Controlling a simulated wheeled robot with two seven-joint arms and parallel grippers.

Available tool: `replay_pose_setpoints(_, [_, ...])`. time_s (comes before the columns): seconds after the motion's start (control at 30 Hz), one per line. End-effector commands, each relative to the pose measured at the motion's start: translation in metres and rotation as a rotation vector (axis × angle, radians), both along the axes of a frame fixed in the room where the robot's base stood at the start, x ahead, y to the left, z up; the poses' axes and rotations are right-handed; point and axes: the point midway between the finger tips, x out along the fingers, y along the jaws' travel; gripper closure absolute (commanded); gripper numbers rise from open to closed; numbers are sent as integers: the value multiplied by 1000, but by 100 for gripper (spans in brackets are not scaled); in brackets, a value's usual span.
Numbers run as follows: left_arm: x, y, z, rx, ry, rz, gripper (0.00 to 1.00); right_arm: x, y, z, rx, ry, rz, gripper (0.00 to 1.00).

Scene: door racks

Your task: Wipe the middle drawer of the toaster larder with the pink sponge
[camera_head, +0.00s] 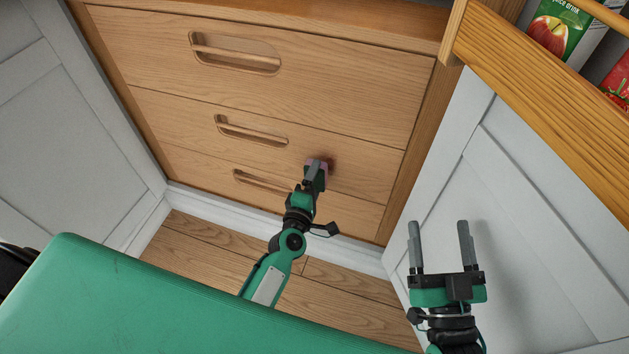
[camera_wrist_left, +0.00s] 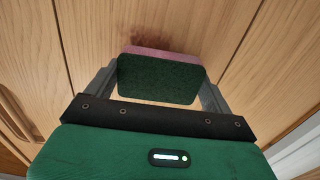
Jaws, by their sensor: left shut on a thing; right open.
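The larder has three stacked wooden drawers with recessed handles. The middle drawer (camera_head: 200,110) is closed, and a dark reddish stain (camera_head: 330,160) shows on its right part. My left gripper (camera_head: 316,170) is shut on the pink sponge (camera_head: 326,164) at that stain. In the left wrist view the sponge (camera_wrist_left: 160,78) has a dark green pad toward me and a pink side toward the drawer front. The stain (camera_wrist_left: 165,38) shows just beyond the sponge. Whether the sponge touches the wood I cannot tell. My right gripper (camera_head: 440,246) is open and empty, in front of the right white door.
White panelled doors stand open at left (camera_head: 70,120) and right (camera_head: 480,190) of the drawers. A wooden door rack (camera_head: 540,110) with a juice carton (camera_head: 560,25) is at upper right. Wooden floor (camera_head: 340,290) lies below.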

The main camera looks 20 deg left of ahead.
Motion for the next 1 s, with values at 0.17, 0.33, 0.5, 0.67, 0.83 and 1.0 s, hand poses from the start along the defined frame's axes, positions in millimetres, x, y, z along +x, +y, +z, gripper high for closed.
replay_pose_setpoints(0.17, [3,0,0,0,0,0,36,0,0,0,0,0,0,28])
replay_pose_setpoints(0.33, [6,0,0,0,0,0,36,0,0,1,0,0,0,28])
replay_pose_setpoints(0.5, [10,0,0,0,0,0,36,0,0,1,0,-1,1,28])
replay_pose_setpoints(0.67, [13,0,0,0,-1,0,36,0,0,2,0,-2,1,28])
replay_pose_setpoints(0.83, [16,-1,0,0,-1,0,36,0,0,2,1,-2,1,28])
replay_pose_setpoints(1.0, [19,-1,0,0,0,0,36,0,0,2,2,-3,1,28])
